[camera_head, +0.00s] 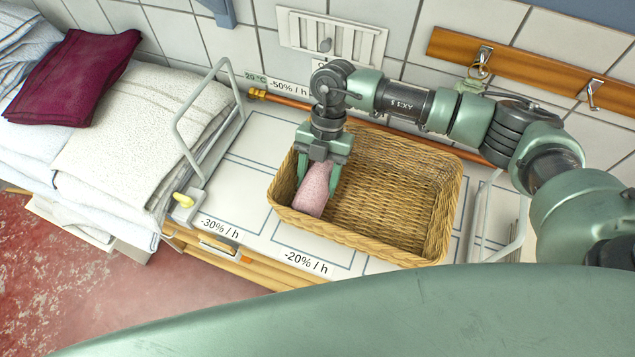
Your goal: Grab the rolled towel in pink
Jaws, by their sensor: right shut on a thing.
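The pink rolled towel (312,190) is in the left part of a wicker basket (440,235), at its left wall. My right gripper (318,180) reaches down into the basket from above, with one finger on each side of the towel's upper part. It is shut on the towel. The towel's lower end shows below the fingers; its top is partly hidden by the gripper. I cannot tell whether the towel touches the basket floor. My left gripper is not in view.
The basket stands on a white marked worktop (240,215). Folded white linens (120,130) with a dark red cloth (75,75) lie to the left, beside a metal rail (185,105). A copper pipe (290,101) and a wooden hook rack (520,65) are behind. The basket's right part is empty.

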